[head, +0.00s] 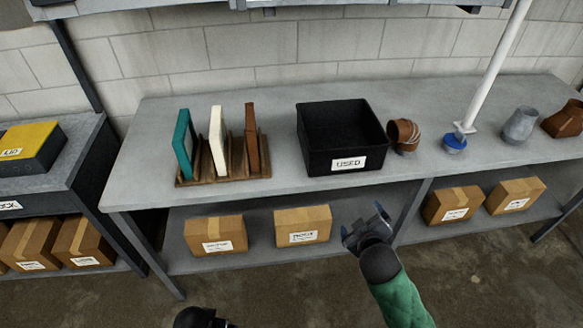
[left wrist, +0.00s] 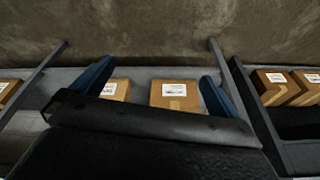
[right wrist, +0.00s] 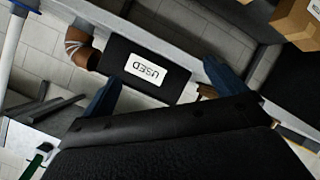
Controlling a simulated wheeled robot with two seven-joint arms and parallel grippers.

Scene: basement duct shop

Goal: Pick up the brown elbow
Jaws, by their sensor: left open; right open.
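The brown elbow (head: 403,135) stands on the grey bench, just right of the black bin marked USED (head: 318,168). It also shows in the right wrist view (right wrist: 82,46), beside the bin (right wrist: 130,55). My right gripper (head: 366,226) is open and empty in front of the bench edge, below and left of the elbow. Its two blue fingers show apart in the right wrist view (right wrist: 160,85). My left gripper (left wrist: 155,85) is open and empty, with boxes on the lower shelf seen beyond its fingers. Only a dark part of my left arm shows at the bottom of the head view.
Farther right are a grey fitting (head: 520,125) and a brown fitting (head: 563,121). A wooden rack (head: 226,171) holds upright panels on the left. Cardboard boxes (head: 303,225) sit on the lower shelf.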

